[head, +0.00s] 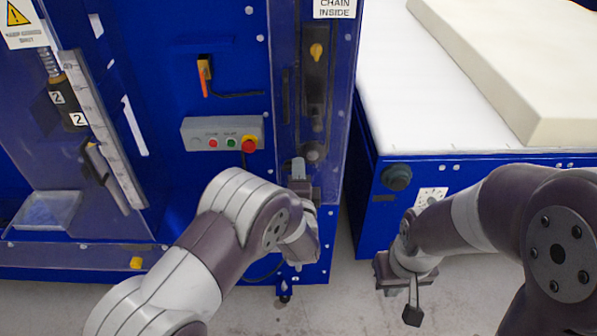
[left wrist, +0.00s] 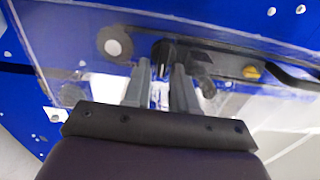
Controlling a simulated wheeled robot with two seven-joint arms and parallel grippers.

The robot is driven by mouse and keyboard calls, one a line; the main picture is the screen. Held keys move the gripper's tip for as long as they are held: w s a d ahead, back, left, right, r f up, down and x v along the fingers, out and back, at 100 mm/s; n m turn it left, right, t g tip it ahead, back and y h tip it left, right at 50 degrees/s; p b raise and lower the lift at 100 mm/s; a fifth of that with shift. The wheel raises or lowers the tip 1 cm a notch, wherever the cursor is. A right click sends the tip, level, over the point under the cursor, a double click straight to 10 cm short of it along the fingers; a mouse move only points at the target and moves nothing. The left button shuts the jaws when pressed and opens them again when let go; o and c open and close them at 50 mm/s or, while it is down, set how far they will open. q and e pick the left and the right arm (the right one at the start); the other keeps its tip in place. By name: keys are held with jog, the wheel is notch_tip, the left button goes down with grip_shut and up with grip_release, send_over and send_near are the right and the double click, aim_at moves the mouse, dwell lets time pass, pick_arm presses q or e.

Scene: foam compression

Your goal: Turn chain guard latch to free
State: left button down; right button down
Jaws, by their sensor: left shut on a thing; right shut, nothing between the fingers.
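The chain guard (head: 340,110) is a tall clear cover over a dark upright mechanism on the blue machine, below the sign reading "CHAIN INSIDE". My left gripper (head: 299,168) is at the lower part of this guard, with my forearm hiding what lies below. In the left wrist view, my left gripper (left wrist: 162,75) is shut on a small dark part (left wrist: 163,48), which appears to be the latch. Its turned position cannot be told. My right gripper (head: 413,302) is shut and empty, low over the floor in front of the white-topped table.
A grey button box (head: 222,133) with a red stop button is left of the guard. A white-topped table (head: 420,110) bears a cream foam block (head: 520,70) at right. A narrow floor gap (head: 343,235) separates machine and table.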

pick_arm(q)
jog(key=shift+f, duration=0.1)
jog(key=c, duration=1.2)
grip_release()
jog(key=shift+a, duration=0.1)
jog(key=shift+s, duration=0.1)
jog(key=s+b, duration=0.2)
jog(key=s, duration=1)
jog(key=shift+s, duration=0.25)
